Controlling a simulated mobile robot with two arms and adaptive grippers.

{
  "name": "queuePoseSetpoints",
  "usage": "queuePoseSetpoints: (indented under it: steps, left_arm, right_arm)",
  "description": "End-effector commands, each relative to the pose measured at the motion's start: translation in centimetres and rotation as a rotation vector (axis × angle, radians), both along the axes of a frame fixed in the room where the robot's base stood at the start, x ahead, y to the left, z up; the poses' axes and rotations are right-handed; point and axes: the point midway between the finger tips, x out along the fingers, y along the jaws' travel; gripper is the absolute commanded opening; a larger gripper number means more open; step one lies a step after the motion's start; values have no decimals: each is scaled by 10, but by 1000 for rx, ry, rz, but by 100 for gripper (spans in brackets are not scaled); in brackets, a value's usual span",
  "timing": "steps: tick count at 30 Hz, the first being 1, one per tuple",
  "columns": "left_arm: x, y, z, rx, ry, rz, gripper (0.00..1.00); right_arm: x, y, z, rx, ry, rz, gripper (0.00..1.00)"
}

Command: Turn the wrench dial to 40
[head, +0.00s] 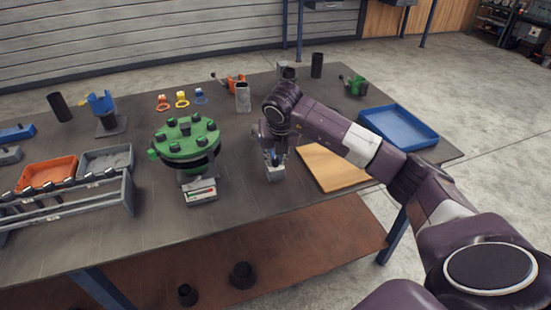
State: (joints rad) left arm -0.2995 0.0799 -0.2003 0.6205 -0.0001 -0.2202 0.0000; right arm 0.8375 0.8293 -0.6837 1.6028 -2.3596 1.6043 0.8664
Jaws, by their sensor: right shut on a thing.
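My right gripper (273,154) points down over a small grey stand (275,174) near the middle of the table. It is shut on a small part at the top of this stand, which looks like the wrench dial. The gripper and wrist hide most of that part, and the dial's marks and setting cannot be read. The green flanged pipe (187,143), with several dark bolts on its flange, stands upright to the left of my right gripper. My left gripper is not in view.
A wooden board (333,168) and a blue tray (400,127) lie to the right, under and beyond my right arm. An orange bin (47,173), a grey bin (106,160) and a long grey rack (70,207) stand at the left. A grey cylinder (242,97) stands behind the gripper.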

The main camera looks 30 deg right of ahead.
Motion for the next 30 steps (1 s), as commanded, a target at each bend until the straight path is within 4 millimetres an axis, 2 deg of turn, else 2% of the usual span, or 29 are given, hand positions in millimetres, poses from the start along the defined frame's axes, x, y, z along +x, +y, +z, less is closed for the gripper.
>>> queuePoseSetpoints:
  steps: [1,2,4,12,16,30]
  left_arm:
    - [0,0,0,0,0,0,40]
    - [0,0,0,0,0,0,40]
    - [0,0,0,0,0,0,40]
    - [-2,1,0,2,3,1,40]
    - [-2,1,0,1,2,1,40]
    - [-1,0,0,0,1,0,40]
  right_arm:
    - [1,0,1,0,-2,0,0]
    - [1,0,1,0,-2,0,19]
    - [0,0,1,0,-2,0,24]
    - [0,0,1,0,-1,1,24]
    - [-3,2,11,0,-3,2,24]
    - [-34,16,95,-1,-5,2,24]
